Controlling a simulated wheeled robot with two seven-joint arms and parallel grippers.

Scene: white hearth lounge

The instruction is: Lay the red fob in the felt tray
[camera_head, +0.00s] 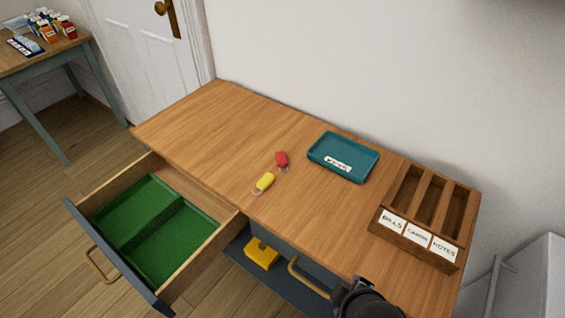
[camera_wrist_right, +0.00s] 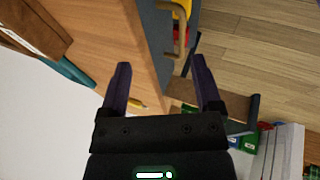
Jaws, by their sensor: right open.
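The red fob (camera_head: 281,159) lies on the wooden desk top, its small ring beside a yellow fob (camera_head: 265,181). A green felt tray (camera_head: 165,230) with two compartments sits inside the open drawer at the left, and both compartments look empty. My right gripper (camera_head: 362,296) is at the desk's front edge, low in the head view, well apart from the red fob. In the right wrist view its jaws (camera_wrist_right: 160,72) are spread with nothing between them. The red fob cannot be made out in that view. My left gripper is not in view.
A teal tray (camera_head: 325,150) with a white label stands behind the fobs. A wooden organizer (camera_head: 427,247) labelled BILLS, CARDS and NOTES stands at the right. The drawer front (camera_head: 115,260) sticks out from the desk. A yellow object (camera_head: 262,253) lies below. The desk's left part is clear.

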